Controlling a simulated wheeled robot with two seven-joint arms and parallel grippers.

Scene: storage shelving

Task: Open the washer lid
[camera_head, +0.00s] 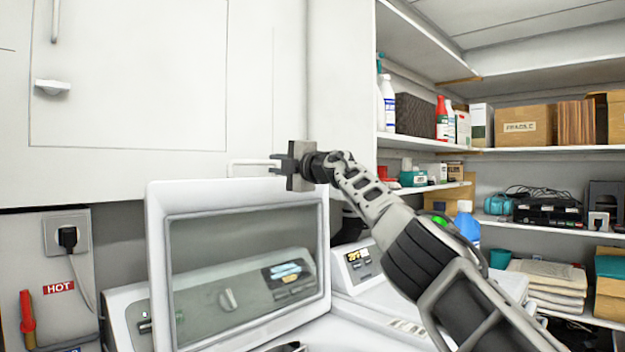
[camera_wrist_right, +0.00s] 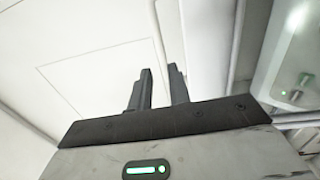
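The washer lid (camera_head: 240,228), a white frame with a see-through window, stands raised and nearly upright in the head view. The washer's control panel (camera_head: 125,310) shows beside it and through the window. My right gripper (camera_head: 276,163) is just above the lid's top right edge, at the right end of a thin white bar handle (camera_head: 248,163). I cannot tell whether it touches the handle or the lid. My left gripper is out of view.
White cabinet doors (camera_head: 130,80) are behind and above the lid. A second control panel (camera_head: 358,262) is to the lid's right, behind my right arm. Shelves with bottles and cardboard boxes (camera_head: 525,126) fill the right side. A wall socket (camera_head: 67,234) is at the left.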

